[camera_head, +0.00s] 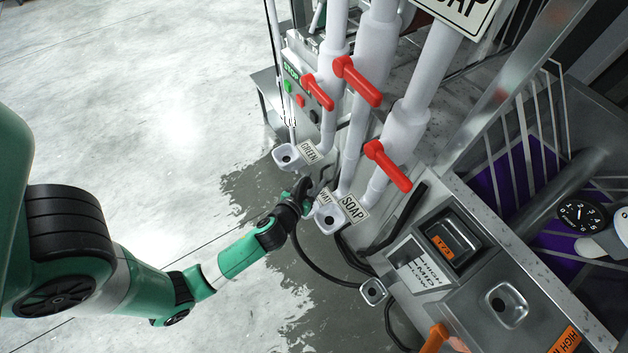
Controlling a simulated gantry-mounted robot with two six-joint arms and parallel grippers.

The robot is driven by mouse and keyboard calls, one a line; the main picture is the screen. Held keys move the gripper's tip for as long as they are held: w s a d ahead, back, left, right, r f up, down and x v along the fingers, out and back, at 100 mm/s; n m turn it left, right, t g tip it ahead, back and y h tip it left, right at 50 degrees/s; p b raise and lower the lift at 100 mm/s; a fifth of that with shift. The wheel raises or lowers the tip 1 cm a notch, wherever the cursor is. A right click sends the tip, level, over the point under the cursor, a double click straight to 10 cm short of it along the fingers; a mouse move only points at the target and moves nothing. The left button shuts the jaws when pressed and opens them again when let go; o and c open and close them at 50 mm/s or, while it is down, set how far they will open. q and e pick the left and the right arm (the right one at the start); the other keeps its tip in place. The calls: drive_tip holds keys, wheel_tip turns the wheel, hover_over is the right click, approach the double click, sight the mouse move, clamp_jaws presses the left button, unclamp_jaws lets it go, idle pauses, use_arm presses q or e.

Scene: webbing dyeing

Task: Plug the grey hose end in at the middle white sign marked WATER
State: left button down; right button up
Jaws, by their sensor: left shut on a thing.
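My left gripper (303,194) is shut at the middle sign, its dark fingers in front of the spot below that sign. It holds the grey hose end, which is mostly hidden by the fingers; a black hose (304,259) hangs from the gripper and curves down to the right. The middle white WATER sign (324,198) shows only in part, between the GREEN sign (309,152) and the SOAP sign (352,208). The socket at WATER is hidden behind my gripper, so I cannot tell whether the hose end is in it. My right gripper is not in view.
A white socket (287,156) at GREEN and another (329,219) at SOAP flank my gripper closely. White pipes with red handles (388,166) rise behind. A grey square fitting (373,291) sits lower right beside a metal machine panel (470,295). Open floor lies left.

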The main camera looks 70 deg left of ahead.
use_arm(q)
drive_tip(key=shift+s+f, duration=0.2)
drive_tip(key=shift+s, duration=0.15)
wheel_tip(320, 180, down, 4)
drive_tip(key=b, duration=0.3)
drive_tip(key=shift+f+b, duration=0.1)
drive_tip(key=shift+b, duration=0.3)
drive_tip(key=shift+f+b, duration=1.3)
drive_tip(key=shift+b, duration=0.1)
drive_tip(key=shift+c, duration=1.3)
unclamp_jaws()
drive_tip(key=shift+d, duration=0.1)
